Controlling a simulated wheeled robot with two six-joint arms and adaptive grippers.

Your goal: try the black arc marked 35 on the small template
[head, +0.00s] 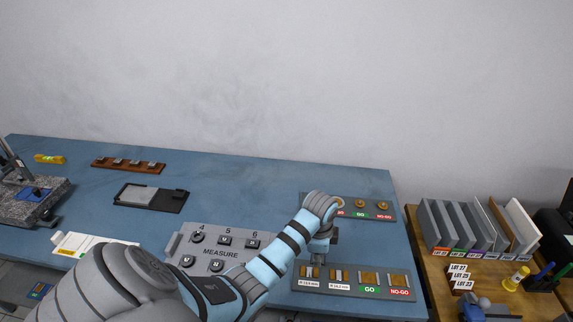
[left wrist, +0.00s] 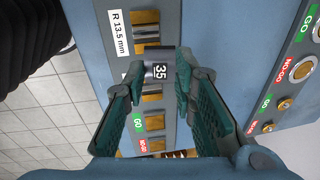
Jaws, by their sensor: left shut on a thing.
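The black arc marked 35 (left wrist: 158,71) is between the fingertips of my left gripper (left wrist: 160,66), which is shut on it, with the number facing the wrist camera. In the head view my left gripper (head: 320,258) is over the grey gauge board (head: 350,291) at the front right; I cannot make out the arc there. The small template, labelled R 13.5 mm (left wrist: 120,32), is brass and sits at one end of the board. The arc appears beside it, over the neighbouring block; whether it touches anything is unclear. My right gripper is out of view.
The grey MEASURE tray (head: 180,242) with several numbered places lies left of the board. Behind is a board with round GO and NO-GO gauges (head: 386,214). A side table (head: 437,291) stands at right, beyond the bench edge.

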